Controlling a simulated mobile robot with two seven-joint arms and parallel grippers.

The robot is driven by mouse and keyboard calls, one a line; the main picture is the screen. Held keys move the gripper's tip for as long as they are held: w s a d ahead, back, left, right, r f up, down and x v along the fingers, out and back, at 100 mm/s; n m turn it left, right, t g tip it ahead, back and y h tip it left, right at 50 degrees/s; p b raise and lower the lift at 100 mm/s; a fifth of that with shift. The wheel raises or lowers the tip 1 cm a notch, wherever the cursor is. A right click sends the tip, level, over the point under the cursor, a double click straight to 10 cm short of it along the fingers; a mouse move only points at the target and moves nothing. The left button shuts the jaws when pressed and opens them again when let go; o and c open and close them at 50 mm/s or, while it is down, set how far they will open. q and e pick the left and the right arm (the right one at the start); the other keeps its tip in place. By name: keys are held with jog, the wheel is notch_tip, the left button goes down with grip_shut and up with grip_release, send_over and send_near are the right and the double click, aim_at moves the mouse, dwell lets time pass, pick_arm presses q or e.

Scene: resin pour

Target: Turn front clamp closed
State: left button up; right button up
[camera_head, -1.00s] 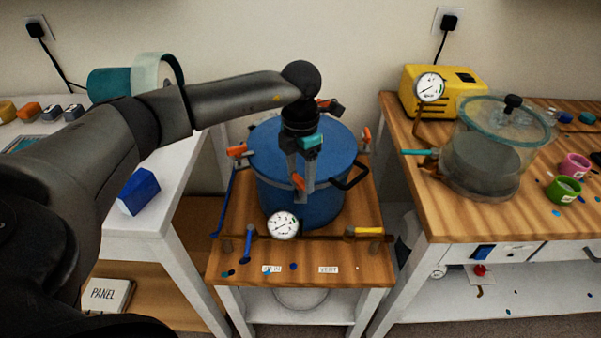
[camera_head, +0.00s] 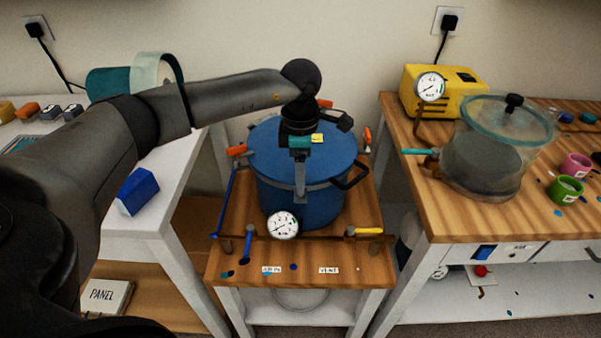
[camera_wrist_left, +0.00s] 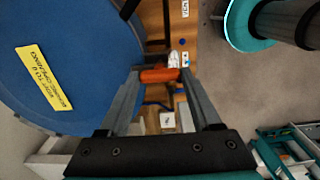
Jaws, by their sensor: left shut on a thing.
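The blue pressure pot (camera_head: 275,180) stands on the small wooden-topped table, with its lid on. My left gripper (camera_head: 300,190) points down at the front rim of the pot in the head view. In the left wrist view, the orange handle (camera_wrist_left: 160,75) of the front clamp lies between the fingertips of the left gripper (camera_wrist_left: 160,80), which are shut on it. The gripper hides this handle in the head view. The pot's blue lid with a yellow label (camera_wrist_left: 45,78) shows at left in the wrist view. My right gripper is not in view.
Other orange clamps sit at the left (camera_head: 237,150) and right (camera_head: 367,136) of the lid. A pressure gauge (camera_head: 283,225), a blue valve handle (camera_head: 248,243) and a yellow handle (camera_head: 368,231) stand in front of the pot. A black pot handle (camera_head: 352,177) juts out at right.

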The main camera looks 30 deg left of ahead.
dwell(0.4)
pick_arm(q)
jog(key=o, duration=1.4)
notch_tip(320, 180, up, 15)
jog(key=shift+r+p, duration=0.2)
jog(key=shift+p, duration=0.7)
jog(key=shift+d+f, duration=0.1)
